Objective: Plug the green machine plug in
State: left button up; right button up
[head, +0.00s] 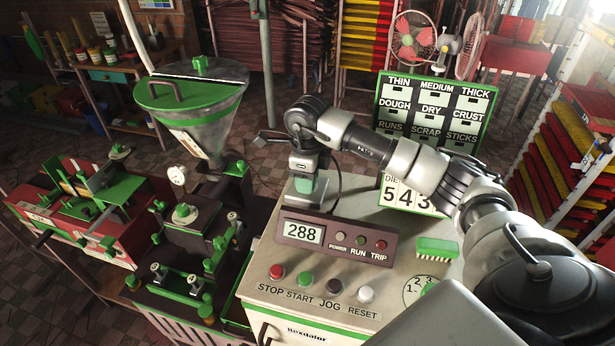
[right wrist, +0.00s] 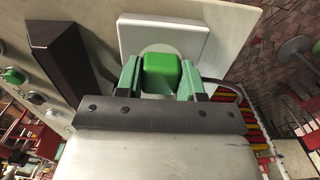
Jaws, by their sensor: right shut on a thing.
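The green plug (right wrist: 162,73) is a rounded block between the two green fingers of my right gripper (right wrist: 161,78), which is shut on it. Beyond the plug, in the right wrist view, is a square white socket plate (right wrist: 190,38) with a round centre. The plug lines up with that centre and hides part of it. I cannot tell whether its pins are in. In the head view my right gripper (head: 305,188) points down at the back left of the cream machine top (head: 395,255). My left gripper is not in view.
A display box reading 288 (head: 304,233) stands just in front of the gripper, with several buttons before it. A dark cable (right wrist: 228,86) runs beside the plug. A green brush (head: 437,248) and number cards (head: 395,191) are to the right. A green-lidded hopper (head: 190,95) stands left.

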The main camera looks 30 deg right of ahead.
jog(key=o, duration=1)
jog(key=shift+c, duration=0.2)
notch_tip(320, 180, up, 10)
jog(key=b, duration=0.2)
jog(key=shift+b, duration=0.4)
jog(key=shift+r, duration=0.4)
